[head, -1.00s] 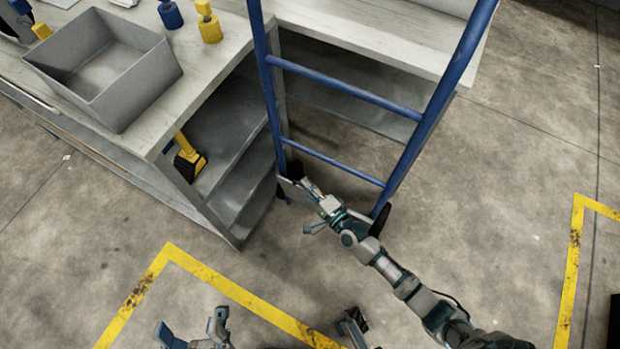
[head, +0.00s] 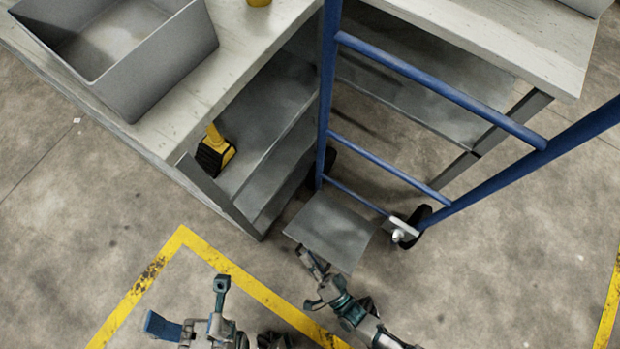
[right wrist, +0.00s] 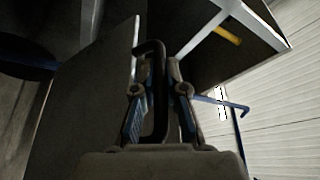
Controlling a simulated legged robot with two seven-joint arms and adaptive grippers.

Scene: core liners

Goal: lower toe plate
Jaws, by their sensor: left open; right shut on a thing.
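The toe plate (head: 330,232) is a flat grey plate at the foot of a blue hand truck (head: 392,173), in the middle of the head view. It extends out from the frame toward me, and looks nearly flat and low over the floor; whether it touches the floor I cannot tell. My right gripper (head: 308,262) is at the plate's near edge. In the right wrist view its fingers (right wrist: 158,92) are closed around a dark bent bar (right wrist: 153,52), with the grey plate (right wrist: 85,100) beside it. My left gripper (head: 190,308) is open and empty at the bottom left, apart from the truck.
A workbench (head: 180,125) with lower shelves stands behind and left of the truck, with a grey bin (head: 150,68) on top. A yellow and black tool (head: 215,152) sits on a shelf. Yellow floor tape (head: 230,270) crosses the foreground. The floor on the right is clear.

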